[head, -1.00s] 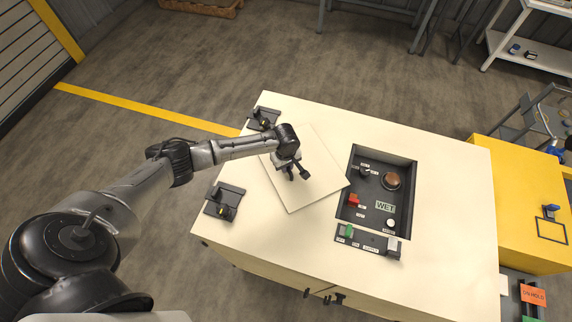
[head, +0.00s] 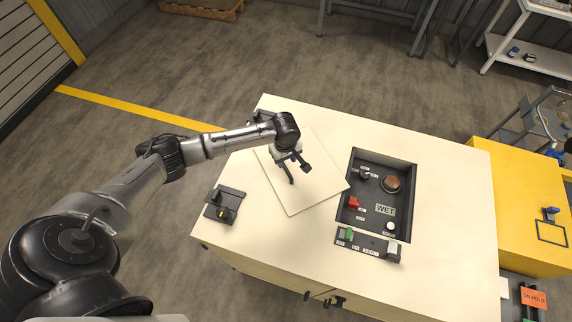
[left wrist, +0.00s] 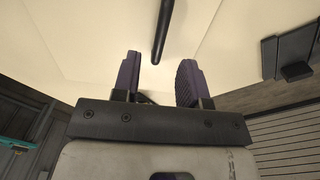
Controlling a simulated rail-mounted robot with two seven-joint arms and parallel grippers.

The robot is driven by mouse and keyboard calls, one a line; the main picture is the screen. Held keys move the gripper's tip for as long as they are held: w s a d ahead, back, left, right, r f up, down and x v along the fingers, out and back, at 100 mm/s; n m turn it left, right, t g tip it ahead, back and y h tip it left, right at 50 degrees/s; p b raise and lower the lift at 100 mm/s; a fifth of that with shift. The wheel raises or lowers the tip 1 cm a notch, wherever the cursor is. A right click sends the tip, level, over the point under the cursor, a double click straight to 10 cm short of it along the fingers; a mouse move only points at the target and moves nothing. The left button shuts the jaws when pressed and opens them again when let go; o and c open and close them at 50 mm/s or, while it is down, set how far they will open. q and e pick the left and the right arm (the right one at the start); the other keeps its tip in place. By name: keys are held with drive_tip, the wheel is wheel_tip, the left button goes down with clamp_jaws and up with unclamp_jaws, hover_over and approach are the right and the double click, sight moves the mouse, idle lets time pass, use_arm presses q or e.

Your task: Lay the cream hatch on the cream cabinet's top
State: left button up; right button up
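The cream hatch (head: 315,193), a flat square plate, lies turned at an angle on the left part of the cream cabinet's top (head: 455,195). It appears to rest flat. A dark bar handle (left wrist: 163,30) on the hatch shows in the left wrist view, beyond and between the fingertips. My left gripper (head: 299,172) is over the hatch. In the left wrist view its two fingers (left wrist: 162,82) are spread apart with nothing gripped between them. The arm hides the hatch's far left part. My right gripper is in neither current view.
A recessed dark control panel (head: 377,195) lies just right of the hatch. A switch strip (head: 368,245) is at the cabinet's front. A black bracket (head: 225,205) stands on the left side; another is mostly hidden behind my arm. A yellow cabinet (head: 525,210) adjoins right.

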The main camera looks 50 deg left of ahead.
use_arm(q)
wheel_tip(320, 180, up, 6)
drive_tip(key=f, duration=0.1)
drive_tip(key=s+d+f+m, duration=0.2)
drive_tip(key=s+d+m, duration=0.1)
drive_tip(key=s+d, duration=0.1)
drive_tip(key=s+d+f+m+t+h, duration=0.1)
drive_tip(key=s+d+m, duration=0.3)
drive_tip(key=d, duration=0.3)
drive_tip(key=s+d+f+m, duration=0.2)
drive_tip(key=s+d+m, duration=0.2)
drive_tip(key=s+d, duration=0.1)
drive_tip(key=shift+s+d+f+t+h, duration=0.1)
drive_tip(key=shift+s+f+t+h, duration=0.1)
drive_tip(key=shift+s, duration=0.2)
drive_tip(key=shift+s+d+f+t+h, duration=0.1)
drive_tip(key=shift+s+h, duration=0.1)
drive_tip(key=shift+s, duration=0.15)
drive_tip(key=s+a+r+m+t, duration=0.1)
drive_tip(key=s+r+m, duration=0.1)
drive_tip(key=s, duration=0.5)
drive_tip(key=s+r+m+y, duration=0.1)
drive_tip(key=s+r+m, duration=0.1)
drive_tip(key=s, duration=0.4)
drive_tip(key=shift+s+a+m+t+y, duration=0.3)
drive_tip(key=shift+s+a+m+t, duration=0.1)
drive_tip(key=shift+m, duration=0.4)
